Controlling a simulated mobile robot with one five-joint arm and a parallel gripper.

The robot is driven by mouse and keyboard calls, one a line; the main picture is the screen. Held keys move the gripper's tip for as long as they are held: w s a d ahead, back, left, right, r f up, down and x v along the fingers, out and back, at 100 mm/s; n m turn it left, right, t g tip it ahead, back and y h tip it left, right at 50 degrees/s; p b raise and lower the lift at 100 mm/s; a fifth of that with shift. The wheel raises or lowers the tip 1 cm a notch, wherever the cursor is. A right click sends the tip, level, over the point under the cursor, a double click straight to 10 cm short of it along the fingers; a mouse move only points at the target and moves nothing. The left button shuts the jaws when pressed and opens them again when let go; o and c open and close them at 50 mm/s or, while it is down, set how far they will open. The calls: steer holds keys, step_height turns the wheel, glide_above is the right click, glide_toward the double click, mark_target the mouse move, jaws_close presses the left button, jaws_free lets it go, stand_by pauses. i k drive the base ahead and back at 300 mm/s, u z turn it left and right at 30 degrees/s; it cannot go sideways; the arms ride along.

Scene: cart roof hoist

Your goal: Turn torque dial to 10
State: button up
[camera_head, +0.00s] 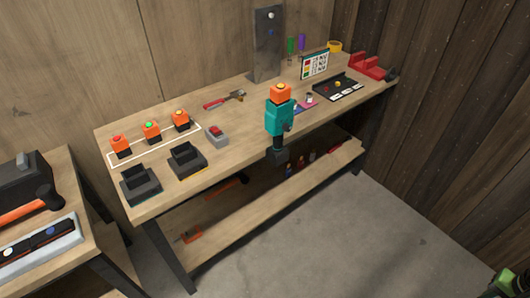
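A teal and orange power drill (279,118) stands upright at the front edge of the workbench, with its dark foot (277,155) lowest. Its orange top part (281,91) faces up and has a small darker round spot. I cannot make out a torque dial with numbers at this size, so its setting cannot be read. No gripper fingers can be made out in this view. A green and black part (512,282) is cut off at the bottom right corner, and I cannot tell what it is.
A second bench (79,212) stands left. The concrete floor (340,235) in front is clear.

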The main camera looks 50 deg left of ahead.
mark_target(286, 127)
steer(key=z, duration=0.05)
steer(key=k, duration=0.5)
steer(key=u, duration=3.5)
steer(key=i, duration=0.15)
steer(key=z, duration=0.9)
